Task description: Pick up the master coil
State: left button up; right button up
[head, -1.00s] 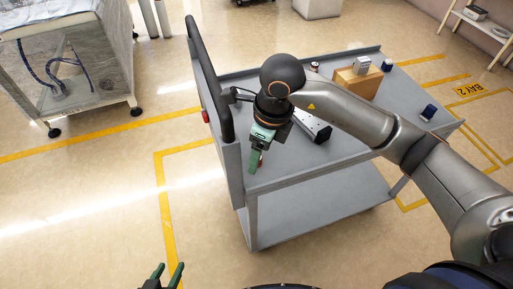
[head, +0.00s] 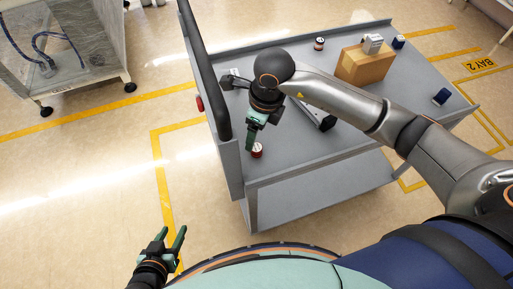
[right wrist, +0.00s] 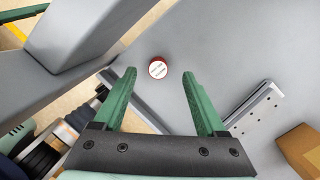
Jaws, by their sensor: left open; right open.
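A small red round piece with a white, lettered top (head: 257,150) stands on the grey cart top near its front left corner. It also shows in the right wrist view (right wrist: 158,68). The lettering is too small to read, so I cannot confirm that it is the master coil. My right gripper (head: 250,140) points down just beside it in the head view. In the right wrist view its green fingers (right wrist: 158,78) are apart, with the red piece just beyond the tips and nothing between them. My left gripper (head: 173,240) is open and empty, away from the cart over the floor.
The grey cart (head: 290,160) has a raised dark handle (head: 205,75) on its left. A wrapped machine (head: 70,50) stands left.

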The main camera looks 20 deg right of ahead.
aim_at(257, 147)
jog(key=f, duration=0.4)
jog(key=shift+s+d+f, duration=0.1)
jog(key=shift+s+f, duration=0.15)
jog(key=shift+f, duration=0.05)
jog(key=shift+w+f, duration=0.1)
jog(key=shift+f, duration=0.3)
grip_shut()
